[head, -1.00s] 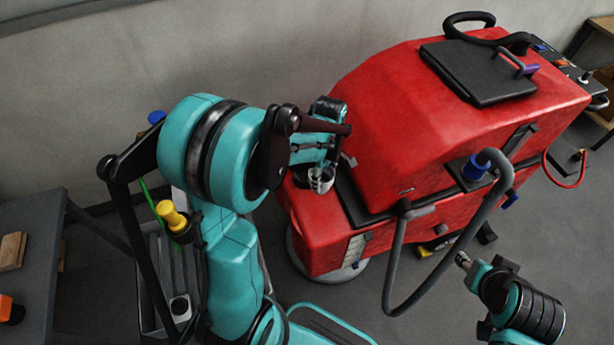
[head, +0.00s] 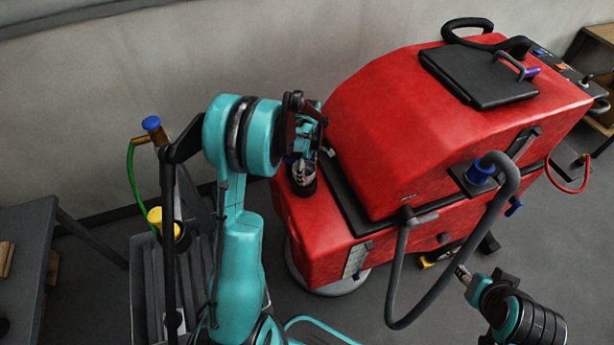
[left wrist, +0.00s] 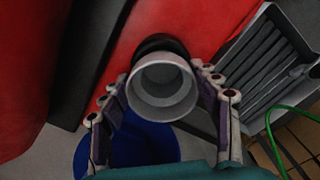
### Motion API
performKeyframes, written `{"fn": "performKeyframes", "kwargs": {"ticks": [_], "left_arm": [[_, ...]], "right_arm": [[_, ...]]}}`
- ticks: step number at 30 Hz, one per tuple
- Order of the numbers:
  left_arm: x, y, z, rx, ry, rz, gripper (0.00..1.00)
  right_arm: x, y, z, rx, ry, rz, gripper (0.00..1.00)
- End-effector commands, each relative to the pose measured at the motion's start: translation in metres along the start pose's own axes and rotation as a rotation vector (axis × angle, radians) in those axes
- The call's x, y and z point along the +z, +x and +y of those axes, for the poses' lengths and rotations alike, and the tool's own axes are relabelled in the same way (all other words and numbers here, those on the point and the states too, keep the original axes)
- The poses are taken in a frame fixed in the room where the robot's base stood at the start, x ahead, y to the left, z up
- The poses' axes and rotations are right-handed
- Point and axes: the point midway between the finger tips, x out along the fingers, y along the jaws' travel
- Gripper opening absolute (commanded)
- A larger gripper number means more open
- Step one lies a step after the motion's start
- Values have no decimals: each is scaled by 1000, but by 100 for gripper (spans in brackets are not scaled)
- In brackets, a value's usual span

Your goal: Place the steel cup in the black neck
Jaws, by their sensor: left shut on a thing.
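The steel cup (head: 303,170) is between the fingers of my left gripper (head: 304,146), which points down over the low end of the red machine. In the left wrist view my left gripper (left wrist: 160,76) is shut on the steel cup (left wrist: 162,88), one finger on each side, and I look into its open mouth. The black neck (head: 301,188) shows just below the cup. In the left wrist view the black neck (left wrist: 160,43) shows as a dark rim behind the cup. I cannot tell whether the cup's lower end is inside it. My right gripper (head: 462,273) is at the lower right, too small to read.
The red scrubber machine (head: 385,130) fills the middle, with a grey hose (head: 395,290) looping on its near side. A grey tray cart (head: 148,290) stands at left, with a yellow piece (head: 155,216) and a blue-capped fitting (head: 151,123). A blue round object (left wrist: 120,150) lies below the gripper.

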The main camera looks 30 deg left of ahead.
Motion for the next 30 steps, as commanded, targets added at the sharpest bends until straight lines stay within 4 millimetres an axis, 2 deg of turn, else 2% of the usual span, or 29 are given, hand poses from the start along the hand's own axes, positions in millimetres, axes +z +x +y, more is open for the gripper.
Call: {"fn": "performKeyframes", "kwargs": {"ticks": [1,4,16,17,18,26,30], "left_arm": [[0,12,0,0,0,0,29],[0,24,0,0,0,0,29],[0,29,0,0,0,0,29],[0,29,0,0,0,0,65],[0,28,0,0,0,0,71],[0,28,0,0,0,0,71],[0,21,0,0,0,0,71]], "right_arm": [[4,5,0,0,0,0,40],[7,9,0,0,0,0,40],[8,12,0,0,0,0,40],[9,12,0,0,0,0,40],[8,11,0,0,0,0,40],[8,11,0,0,0,0,40],[4,6,0,0,0,0,40]]}}
